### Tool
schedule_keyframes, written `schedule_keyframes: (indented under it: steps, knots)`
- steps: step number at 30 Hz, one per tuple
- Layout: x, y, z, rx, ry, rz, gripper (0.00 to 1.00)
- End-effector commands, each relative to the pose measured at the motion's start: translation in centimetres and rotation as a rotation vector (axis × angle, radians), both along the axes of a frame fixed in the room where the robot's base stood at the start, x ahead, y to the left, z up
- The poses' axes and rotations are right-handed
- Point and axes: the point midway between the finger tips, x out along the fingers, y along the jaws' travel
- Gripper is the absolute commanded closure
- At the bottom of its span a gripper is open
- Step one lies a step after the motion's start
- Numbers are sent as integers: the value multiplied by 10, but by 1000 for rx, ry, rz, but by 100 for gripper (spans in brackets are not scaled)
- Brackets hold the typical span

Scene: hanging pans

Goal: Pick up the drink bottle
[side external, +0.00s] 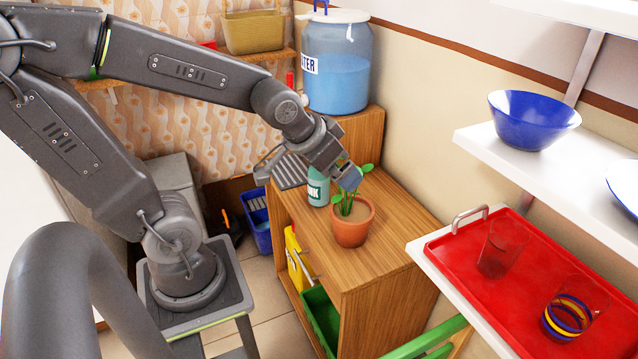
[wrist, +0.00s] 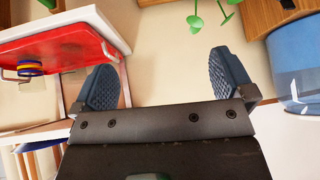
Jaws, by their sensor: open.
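The drink bottle (side external: 318,190) is teal with a dark label and stands upright on the wooden cabinet top, left of the potted plant. My gripper (side external: 348,178) is above the cabinet, just right of the bottle's top in the side view and close to the plant's leaves. Whether it touches the leaves is unclear. In the wrist view, the two blue padded fingers (wrist: 163,82) are spread wide with nothing between them. The bottle cannot be made out there.
A potted plant (side external: 352,222) stands beside the bottle, its leaves also in the wrist view (wrist: 222,12). A large water jar (side external: 338,75) stands behind. A grey rack (side external: 290,172) is left of the bottle. A red tray (side external: 460,255) with glasses lies on the right shelf.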

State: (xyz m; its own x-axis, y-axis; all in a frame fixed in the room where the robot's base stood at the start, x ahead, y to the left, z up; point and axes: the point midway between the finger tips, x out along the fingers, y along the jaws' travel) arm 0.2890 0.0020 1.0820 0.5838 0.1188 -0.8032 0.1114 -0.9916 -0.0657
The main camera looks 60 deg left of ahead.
Motion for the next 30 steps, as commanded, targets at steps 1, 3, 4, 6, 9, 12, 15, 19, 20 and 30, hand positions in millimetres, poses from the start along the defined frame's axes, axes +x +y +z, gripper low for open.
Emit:
schedule_keyframes:
  steps: [1,3,4,6,9,12,15,19,20,30]
  knots:
    - [15,16,-16,14,-13,27,0]
    - [33,36,-34,39,-58,52,0]
    - [40,45,-42,48,-76,63,0]
    - [53,65,-60,69,-121,84,0]
    - [65,93,-88,95,-184,113,0]
    - [69,118,-116,115,-250,141,0]
    - [67,140,-142,130,-320,173,0]
    - [54,163,-173,145,-415,222,0]
    - [50,167,-179,147,-439,236,0]
    - [-2,189,-220,179,-658,391,0]
